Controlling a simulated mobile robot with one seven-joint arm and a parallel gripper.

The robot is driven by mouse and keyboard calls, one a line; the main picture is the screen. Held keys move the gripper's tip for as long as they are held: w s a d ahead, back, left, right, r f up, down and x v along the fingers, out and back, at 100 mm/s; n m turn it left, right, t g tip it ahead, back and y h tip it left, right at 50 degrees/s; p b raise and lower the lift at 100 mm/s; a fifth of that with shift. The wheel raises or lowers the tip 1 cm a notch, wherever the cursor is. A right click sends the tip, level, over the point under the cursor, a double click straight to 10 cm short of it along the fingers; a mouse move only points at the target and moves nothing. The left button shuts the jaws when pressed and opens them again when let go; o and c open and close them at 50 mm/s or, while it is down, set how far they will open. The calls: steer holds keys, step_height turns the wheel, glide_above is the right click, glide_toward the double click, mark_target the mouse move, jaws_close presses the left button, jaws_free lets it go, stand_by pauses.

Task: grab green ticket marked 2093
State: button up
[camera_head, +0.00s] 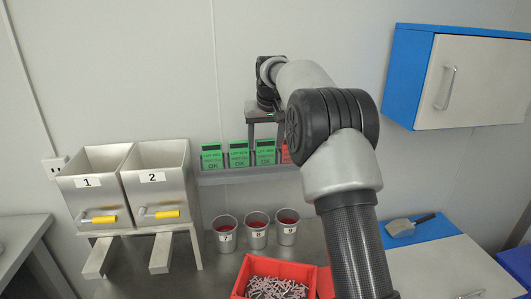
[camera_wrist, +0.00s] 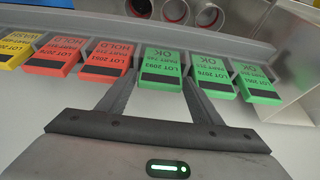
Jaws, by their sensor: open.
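The green ticket marked LOT 2093 (camera_wrist: 160,66) stands in a row on a grey rail, upside down in the wrist view. It also shows in the head view as the green ticket nearest the red one (camera_head: 265,154). My gripper (camera_wrist: 160,78) is open, with one finger on each side of this ticket in the picture. I cannot tell whether the fingers touch it. In the head view my gripper (camera_head: 265,138) is above and around that ticket.
Green tickets 2076 (camera_wrist: 212,78) and another (camera_wrist: 256,86) sit close on one side, red HOLD tickets (camera_wrist: 107,58) on the other. Cups (camera_head: 257,232), a red bin (camera_head: 275,265) and steel hoppers (camera_head: 90,185) stand below and left. A blue-white cabinet (camera_head: 470,80) hangs right.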

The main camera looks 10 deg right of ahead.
steer(key=c, duration=0.8)
steer(key=shift+r, duration=0.1)
